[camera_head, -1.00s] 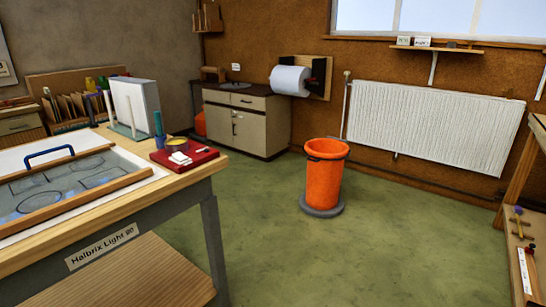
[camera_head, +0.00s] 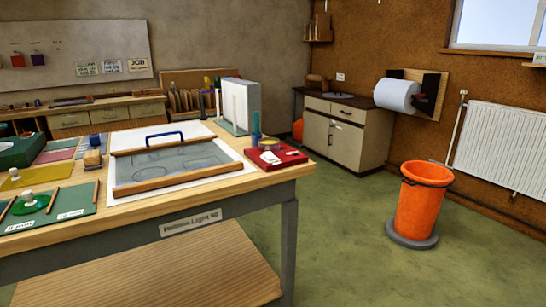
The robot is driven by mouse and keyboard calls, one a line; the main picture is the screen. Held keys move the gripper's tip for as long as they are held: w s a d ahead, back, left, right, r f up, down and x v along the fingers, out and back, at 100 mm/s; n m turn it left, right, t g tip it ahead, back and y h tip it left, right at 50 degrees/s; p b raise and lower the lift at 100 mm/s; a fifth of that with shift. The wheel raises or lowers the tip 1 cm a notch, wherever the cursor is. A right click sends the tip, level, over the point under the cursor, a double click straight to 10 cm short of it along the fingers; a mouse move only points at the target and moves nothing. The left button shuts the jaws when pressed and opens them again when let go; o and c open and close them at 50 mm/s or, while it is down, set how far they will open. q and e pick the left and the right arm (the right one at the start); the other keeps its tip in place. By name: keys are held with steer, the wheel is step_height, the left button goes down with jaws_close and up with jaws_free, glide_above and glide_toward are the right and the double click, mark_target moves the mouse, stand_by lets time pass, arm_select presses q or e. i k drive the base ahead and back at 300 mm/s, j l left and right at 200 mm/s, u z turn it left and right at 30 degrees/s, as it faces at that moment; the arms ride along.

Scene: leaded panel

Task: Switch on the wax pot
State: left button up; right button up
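No thing in view can be clearly told as the wax pot. A small round container with a yellowish top (camera_head: 269,144) sits at the back of a red mat (camera_head: 258,162) on the right end of the workbench; I cannot tell if it is the wax pot, and no switch shows on it. A white cloth-like item (camera_head: 270,158) lies on the same mat. Neither of my grippers is in view.
The wooden workbench (camera_head: 255,182) bears a leaded panel (camera_head: 180,163) with a blue handle. Green boards lie at its left. An orange bin (camera_head: 422,200) stands on the green floor. A cabinet (camera_head: 345,137) stands behind.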

mark_target(268, 156)
steer(key=i+j+z, duration=0.35)
steer(key=i+j, duration=0.2)
steer(key=i+j+z, duration=0.4)
steer(key=i+j, duration=0.2)
steer(key=j, duration=0.15)
